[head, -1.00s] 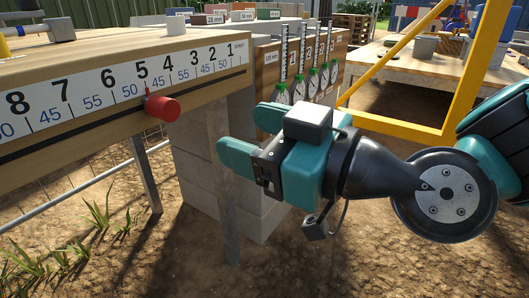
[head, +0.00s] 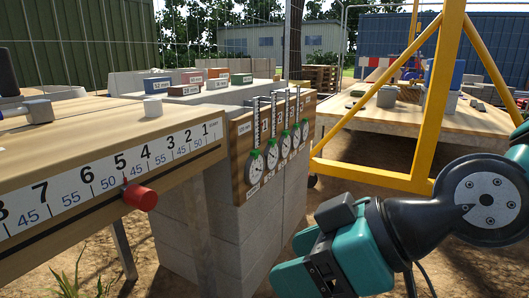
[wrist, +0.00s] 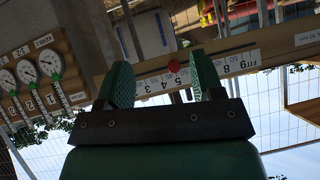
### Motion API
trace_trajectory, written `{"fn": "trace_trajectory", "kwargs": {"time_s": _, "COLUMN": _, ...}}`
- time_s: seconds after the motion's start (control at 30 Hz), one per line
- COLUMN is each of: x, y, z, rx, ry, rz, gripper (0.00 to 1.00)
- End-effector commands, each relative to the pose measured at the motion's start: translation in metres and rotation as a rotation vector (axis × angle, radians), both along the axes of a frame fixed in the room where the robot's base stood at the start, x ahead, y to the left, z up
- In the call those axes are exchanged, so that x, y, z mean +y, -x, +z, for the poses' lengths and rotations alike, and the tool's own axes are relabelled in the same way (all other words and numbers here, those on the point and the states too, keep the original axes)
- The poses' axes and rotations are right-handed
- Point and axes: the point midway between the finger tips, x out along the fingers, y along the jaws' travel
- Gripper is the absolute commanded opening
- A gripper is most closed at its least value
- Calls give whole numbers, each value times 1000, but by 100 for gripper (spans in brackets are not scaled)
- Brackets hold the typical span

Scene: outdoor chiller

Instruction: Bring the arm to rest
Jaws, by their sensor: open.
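My gripper (head: 287,278) is at the bottom of the head view, right of the bench, with its teal fingers partly cut off by the lower edge. In the wrist view my gripper (wrist: 163,82) is open, its two fingers apart with nothing held between them. My arm runs off to the right of the head view. The red knob (head: 140,197) sits by the 5 on the numbered scale (head: 100,178), apart from the gripper. It also shows beyond the fingers in the wrist view (wrist: 174,66).
Several round gauges (head: 254,174) hang on a wooden board on the block wall (head: 235,215). Labelled blocks (head: 184,90) stand on top. A yellow frame (head: 440,95) stands behind my arm, before a wooden table (head: 400,118). Bare ground lies between wall and arm.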

Motion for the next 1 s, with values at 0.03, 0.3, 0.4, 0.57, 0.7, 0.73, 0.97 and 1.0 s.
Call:
{"fn": "trace_trajectory", "kwargs": {"time_s": 0.03, "x": -17, "y": 4, "z": 11, "rx": 78, "ry": 65, "rz": -37, "gripper": 61}}
{"fn": "trace_trajectory", "kwargs": {"time_s": 0.3, "x": -102, "y": 41, "z": 21, "rx": 496, "ry": 393, "rz": -284, "gripper": 61}}
{"fn": "trace_trajectory", "kwargs": {"time_s": 0.4, "x": -112, "y": 47, "z": 48, "rx": 550, "ry": 434, "rz": -319, "gripper": 61}}
{"fn": "trace_trajectory", "kwargs": {"time_s": 0.57, "x": -111, "y": 47, "z": 93, "rx": 547, "ry": 433, "rz": -315, "gripper": 61}}
{"fn": "trace_trajectory", "kwargs": {"time_s": 0.7, "x": -111, "y": 47, "z": 142, "rx": 546, "ry": 433, "rz": -313, "gripper": 61}}
{"fn": "trace_trajectory", "kwargs": {"time_s": 0.73, "x": -111, "y": 47, "z": 154, "rx": 546, "ry": 433, "rz": -313, "gripper": 61}}
{"fn": "trace_trajectory", "kwargs": {"time_s": 0.97, "x": -111, "y": 47, "z": 242, "rx": 546, "ry": 432, "rz": -312, "gripper": 61}}
{"fn": "trace_trajectory", "kwargs": {"time_s": 1.0, "x": -111, "y": 47, "z": 257, "rx": 545, "ry": 432, "rz": -312, "gripper": 61}}
